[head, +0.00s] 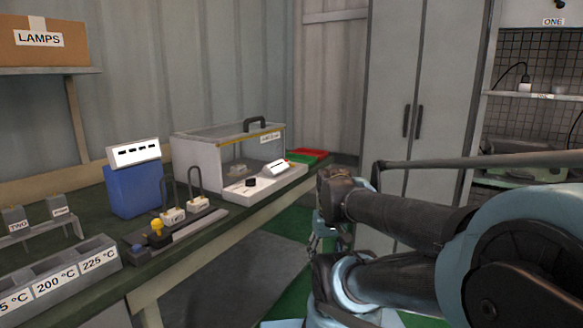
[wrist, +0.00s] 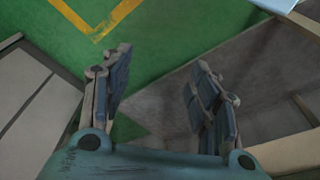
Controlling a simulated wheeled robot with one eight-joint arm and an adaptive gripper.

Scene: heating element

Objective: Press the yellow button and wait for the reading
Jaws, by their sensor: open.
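The yellow button (head: 157,227) is a small knob on a dark base near the front edge of the workbench, in the head view. A blue box (head: 135,190) stands behind it with a white display (head: 133,153) on top that shows only dashes. My gripper (head: 327,238) hangs in front of the bench, to the right of the button and well apart from it. In the wrist view my gripper (wrist: 155,95) has its two fingers spread with nothing between them, over the floor. The button is not in the wrist view.
On the green workbench (head: 240,218) stand two upright heating elements (head: 172,215), a clear-lidded case (head: 222,155), and grey bins (head: 60,280) with temperature labels. A LAMPS box (head: 45,42) sits on a shelf. Grey cabinets (head: 400,90) stand behind my arm.

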